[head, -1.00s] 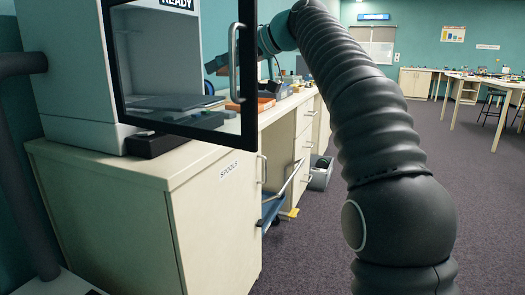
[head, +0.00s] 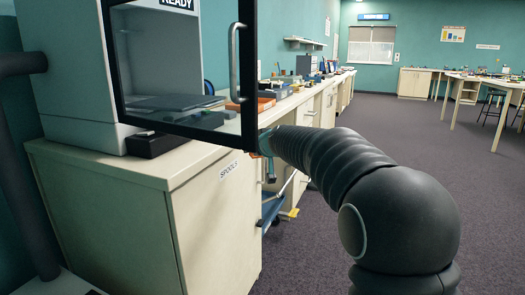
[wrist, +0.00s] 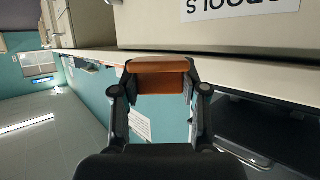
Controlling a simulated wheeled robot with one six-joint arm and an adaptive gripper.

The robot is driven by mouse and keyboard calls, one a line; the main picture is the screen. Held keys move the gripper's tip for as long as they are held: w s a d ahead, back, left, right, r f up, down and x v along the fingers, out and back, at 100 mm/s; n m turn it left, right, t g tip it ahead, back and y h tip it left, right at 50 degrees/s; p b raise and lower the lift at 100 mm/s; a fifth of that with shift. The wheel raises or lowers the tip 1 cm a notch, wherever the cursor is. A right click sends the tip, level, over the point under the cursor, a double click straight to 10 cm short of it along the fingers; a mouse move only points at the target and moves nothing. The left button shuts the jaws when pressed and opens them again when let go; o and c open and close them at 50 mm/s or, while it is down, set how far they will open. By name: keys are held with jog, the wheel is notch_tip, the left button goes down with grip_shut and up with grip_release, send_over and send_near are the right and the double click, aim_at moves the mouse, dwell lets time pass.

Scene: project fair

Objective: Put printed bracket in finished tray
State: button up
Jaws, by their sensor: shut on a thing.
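My gripper (wrist: 160,92) shows in the wrist view with its two fingers closed on an orange piece, which I take to be the printed bracket (wrist: 160,67). The piece lies across the fingertips. An orange tray-like thing (head: 265,104) lies on the long bench past the door. I cannot tell whether it is the finished tray.
The printer (head: 70,75) stands on the spools cabinet (head: 215,215). Its open, dark-framed door (head: 248,75) juts out over the cabinet edge. Drawers and a blue-sided thing (head: 270,208) stand beyond.

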jog(key=s+d+f+m+h, duration=0.3)
jog(key=d+f, duration=0.3)
jog(key=f, duration=0.5)
jog(key=s+d+f+m+h, duration=0.35)
jog(key=d+f, duration=0.25)
jog(key=f, duration=0.6)
jog(key=s+d+f+h, duration=0.1)
jog(key=s+d+f, duration=0.2)
jog(key=s, duration=0.3)
jog(key=s+d+f+m+h, duration=0.1)
jog(key=s+d+f, duration=0.2)
jog(key=s+f, duration=0.1)
jog(key=shift+s, duration=0.9)
